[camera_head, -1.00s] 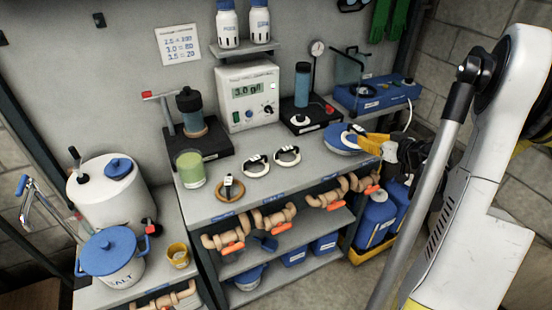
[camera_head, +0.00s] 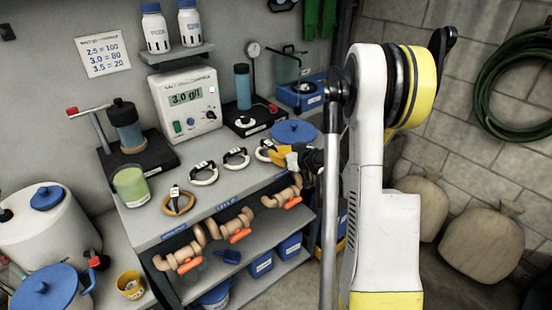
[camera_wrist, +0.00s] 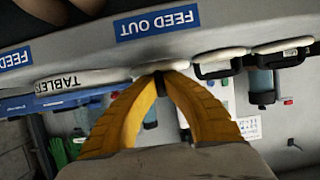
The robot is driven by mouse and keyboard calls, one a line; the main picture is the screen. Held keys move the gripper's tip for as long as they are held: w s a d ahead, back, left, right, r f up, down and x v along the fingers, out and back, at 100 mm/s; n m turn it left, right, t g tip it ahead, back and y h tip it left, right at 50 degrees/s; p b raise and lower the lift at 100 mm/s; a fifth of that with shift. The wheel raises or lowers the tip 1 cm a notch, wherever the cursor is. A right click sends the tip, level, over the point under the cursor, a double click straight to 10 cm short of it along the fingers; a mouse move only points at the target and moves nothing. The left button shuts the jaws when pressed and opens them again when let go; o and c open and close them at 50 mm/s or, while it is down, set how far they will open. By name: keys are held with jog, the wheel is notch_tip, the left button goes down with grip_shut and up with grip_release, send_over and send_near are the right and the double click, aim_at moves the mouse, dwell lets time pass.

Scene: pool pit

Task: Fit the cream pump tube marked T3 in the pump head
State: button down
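My gripper (camera_head: 276,152) is over the front right of the grey bench, its yellow fingers closed together. In the wrist view, the fingertips (camera_wrist: 163,72) pinch a cream tube loop (camera_wrist: 145,73) at its black clip; the loop also shows at the fingertips in the head view (camera_head: 263,150). Its mark is not legible. A black-based unit with a white disc and red lever (camera_head: 250,122), possibly the pump head, stands behind.
A controller reading 3.0 (camera_head: 185,100) stands at the back. A green cup (camera_head: 130,186) and a black stand (camera_head: 138,155) are on the left. Pipes with orange handles (camera_head: 240,236) hang below the bench edge.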

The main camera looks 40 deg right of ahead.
jog(key=shift+f, duration=0.35)
jog(key=c, duration=1.9)
grip_release()
jog(key=shift+f, duration=0.1)
jog(key=shift+o, duration=1.4)
